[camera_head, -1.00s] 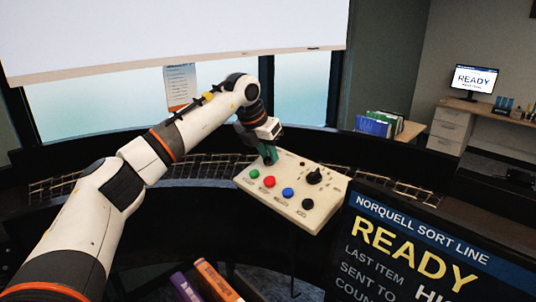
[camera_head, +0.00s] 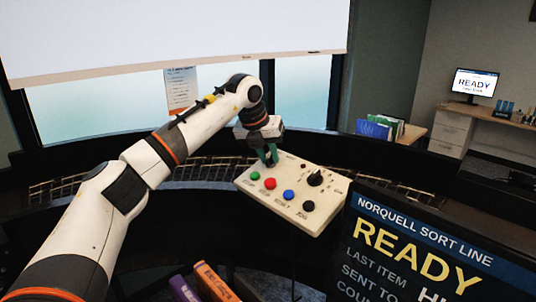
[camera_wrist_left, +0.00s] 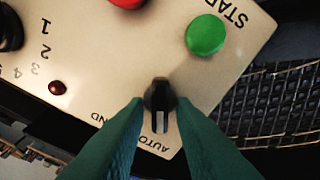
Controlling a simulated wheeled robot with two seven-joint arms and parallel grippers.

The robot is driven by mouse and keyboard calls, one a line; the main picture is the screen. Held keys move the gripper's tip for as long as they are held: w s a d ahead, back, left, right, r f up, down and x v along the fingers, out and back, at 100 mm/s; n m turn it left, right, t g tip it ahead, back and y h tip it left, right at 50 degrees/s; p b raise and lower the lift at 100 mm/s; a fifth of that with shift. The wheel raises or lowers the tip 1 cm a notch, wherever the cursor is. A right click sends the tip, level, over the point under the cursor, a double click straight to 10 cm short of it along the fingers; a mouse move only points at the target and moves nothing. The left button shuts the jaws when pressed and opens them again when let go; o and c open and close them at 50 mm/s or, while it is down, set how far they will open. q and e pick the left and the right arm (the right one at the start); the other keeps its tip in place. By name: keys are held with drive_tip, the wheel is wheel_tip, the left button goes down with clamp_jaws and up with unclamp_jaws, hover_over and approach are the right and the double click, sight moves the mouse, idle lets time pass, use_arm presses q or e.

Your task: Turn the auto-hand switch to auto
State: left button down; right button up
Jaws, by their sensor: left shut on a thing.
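The cream control panel (camera_head: 262,196) stands below my left gripper (camera_head: 270,162). The auto-hand switch (camera_wrist_left: 160,96) is a small black knob with a white line, near a panel corner in the left wrist view. My left gripper's green fingers (camera_wrist_left: 160,125) are shut on it, one on each side. The white line points down in that view, to the AUTO lettering (camera_wrist_left: 146,139); the partly covered HAND lettering (camera_wrist_left: 102,118) is left of it. In the head view my fingers hide most of the switch. My right gripper is out of view.
The panel also carries a green button (camera_head: 255,176), a red button (camera_head: 270,183), a blue button (camera_head: 288,195), a black button (camera_head: 308,206) and a black rotary knob (camera_head: 315,178). A READY screen (camera_head: 420,250) stands at the right front. Binders (camera_head: 205,283) are at the bottom.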

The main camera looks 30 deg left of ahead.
use_arm(q)
drive_tip(key=shift+r, duration=0.15)
drive_tip(key=c, duration=1.5)
unclamp_jaws()
drive_tip(key=shift+s+r, duration=0.1)
drive_tip(key=shift+r, duration=0.05)
drive_tip(key=shift+b+v, duration=1.65)
drive_tip(key=shift+v, duration=4.15)
drive_tip(key=shift+s+a, duration=0.1)
